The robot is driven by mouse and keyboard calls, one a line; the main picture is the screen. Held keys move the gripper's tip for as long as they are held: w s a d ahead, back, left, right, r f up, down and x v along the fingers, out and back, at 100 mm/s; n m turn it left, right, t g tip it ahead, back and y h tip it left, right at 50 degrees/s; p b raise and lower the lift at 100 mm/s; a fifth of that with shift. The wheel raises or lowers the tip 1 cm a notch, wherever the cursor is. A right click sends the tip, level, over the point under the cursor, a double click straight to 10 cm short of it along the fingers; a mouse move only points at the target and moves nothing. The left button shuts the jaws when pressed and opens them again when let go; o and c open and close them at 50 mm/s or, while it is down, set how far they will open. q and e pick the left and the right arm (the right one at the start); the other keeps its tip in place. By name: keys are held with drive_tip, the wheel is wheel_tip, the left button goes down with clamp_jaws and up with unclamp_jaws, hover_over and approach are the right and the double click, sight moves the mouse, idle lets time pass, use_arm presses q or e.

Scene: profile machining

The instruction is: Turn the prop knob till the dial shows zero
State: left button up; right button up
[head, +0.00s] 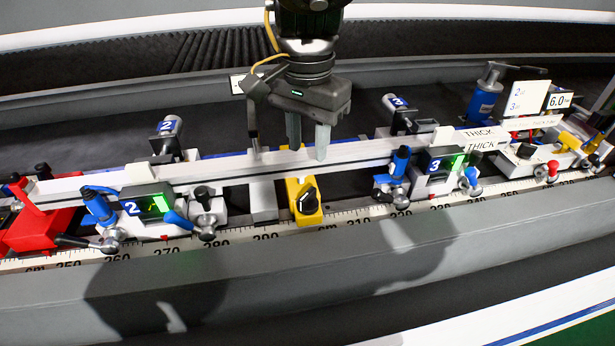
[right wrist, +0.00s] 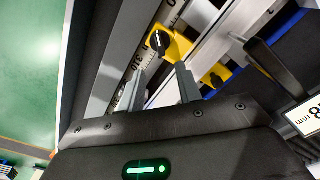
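The yellow prop (head: 298,188) with a black knob (head: 306,200) stands on the front of the rail, below the long white profile (head: 225,165). The knob carries a pale pointer mark. In the right wrist view the knob (right wrist: 160,42) lies beyond the fingertips, on the yellow body (right wrist: 182,46). My right gripper (head: 308,150) is open and empty, fingers pointing down, above and behind the knob, apart from it. Two green-lit displays, on unit 2 (head: 150,206) and unit 3 (head: 447,163), stand either side; their readings are too small to tell. My left gripper is not in view.
A scale (head: 345,220) runs along the rail's front edge. Clamps with blue handles (head: 98,205) and grey levers flank the prop. A red block (head: 35,225) sits at the left end. A blue cylinder (head: 485,98) and sign cards (head: 528,97) stand at the right.

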sight(308, 193)
wheel_tip(308, 193, down, 10)
drive_tip(key=shift+r, duration=0.1)
drive_tip(key=shift+f, duration=0.45)
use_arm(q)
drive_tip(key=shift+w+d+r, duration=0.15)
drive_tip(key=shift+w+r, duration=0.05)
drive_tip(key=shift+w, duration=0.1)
use_arm(e)
drive_tip(key=shift+f, duration=0.1)
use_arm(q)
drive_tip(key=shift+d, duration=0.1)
use_arm(e)
clamp_jaws()
